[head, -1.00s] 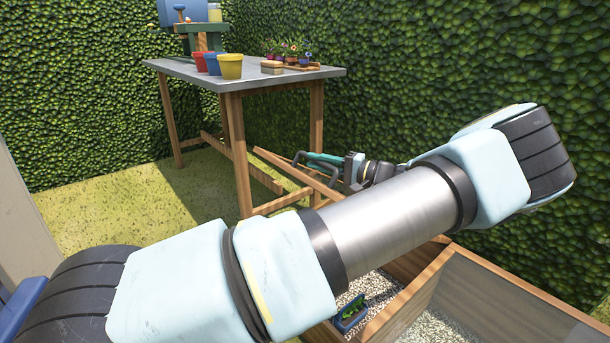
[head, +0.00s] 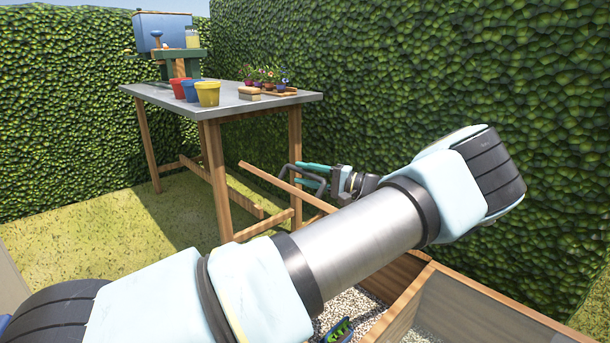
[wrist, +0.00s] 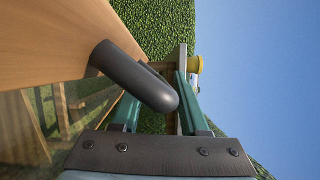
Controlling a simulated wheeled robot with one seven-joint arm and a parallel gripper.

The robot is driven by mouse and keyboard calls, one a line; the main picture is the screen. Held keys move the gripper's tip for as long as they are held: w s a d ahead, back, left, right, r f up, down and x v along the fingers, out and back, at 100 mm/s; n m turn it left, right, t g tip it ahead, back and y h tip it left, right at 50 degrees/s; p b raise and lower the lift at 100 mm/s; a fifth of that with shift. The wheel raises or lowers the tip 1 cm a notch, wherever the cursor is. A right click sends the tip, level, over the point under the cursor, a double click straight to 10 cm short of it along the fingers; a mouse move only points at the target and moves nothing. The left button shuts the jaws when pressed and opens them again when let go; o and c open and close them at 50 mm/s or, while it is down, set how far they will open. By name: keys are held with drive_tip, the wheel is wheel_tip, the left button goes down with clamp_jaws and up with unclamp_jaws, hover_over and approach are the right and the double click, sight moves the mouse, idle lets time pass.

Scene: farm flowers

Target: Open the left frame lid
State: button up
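A raised wooden bar (head: 275,180), seemingly the edge of the left frame lid, slopes up leftward above the left planting frame. My gripper (head: 310,174) is at the bar's right side by a dark bent handle (head: 288,180). In the wrist view the lid's wood (wrist: 55,40) fills the upper left. The handle (wrist: 140,76) projects from it across the teal fingers of my gripper (wrist: 165,95). The fingers stand apart; the handle hides part of the left one. I cannot tell whether they touch the handle. My arm hides much of the left frame.
Gravel (head: 350,308) and a small planter (head: 338,332) show inside the left frame. A second frame with a glass-like lid (head: 480,310) is at the lower right. A table (head: 235,102) with pots stands behind; the hedge (head: 400,80) is close on the right.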

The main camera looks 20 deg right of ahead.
drive_tip(key=shift+o, duration=0.2)
drive_tip(key=v, duration=1)
drive_tip(key=shift+s+d+p, duration=0.25)
drive_tip(key=shift+d+p, duration=0.05)
drive_tip(key=shift+d, duration=0.05)
